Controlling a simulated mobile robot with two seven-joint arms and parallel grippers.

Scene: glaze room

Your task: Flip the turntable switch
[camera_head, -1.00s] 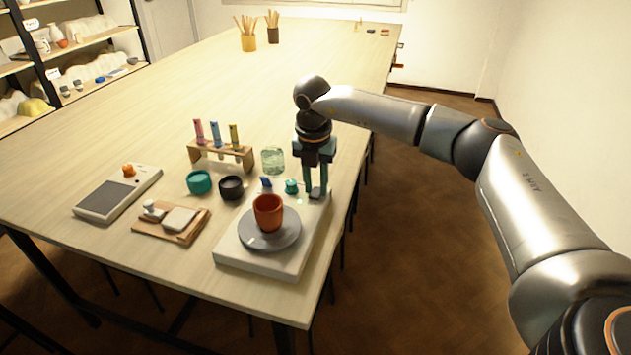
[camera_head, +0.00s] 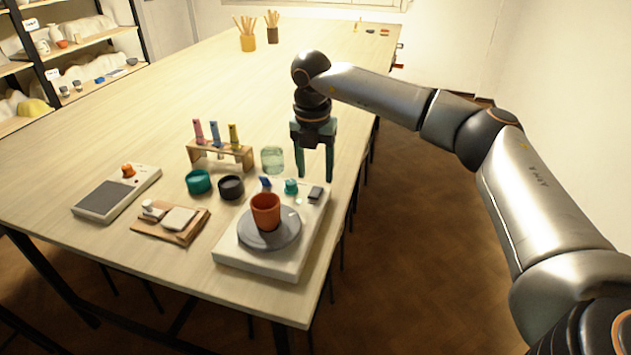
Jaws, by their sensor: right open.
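The turntable is a white base (camera_head: 258,262) with a round grey wheel (camera_head: 289,235) at the table's front right. An upright terracotta cup (camera_head: 265,211) stands on the wheel. Along the base's far end are a small blue lever (camera_head: 265,183), a teal knob (camera_head: 291,187) and a dark rocker switch (camera_head: 315,193). Whether the rocker is on or off is too small to tell. My right gripper (camera_head: 315,177) points down, open and empty, just above and behind the rocker, with its fingers spread apart and seemingly clear of it. My left gripper is out of view.
A clear glass jar (camera_head: 272,160) stands just left of my right gripper. The table's right edge is close to the turntable.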

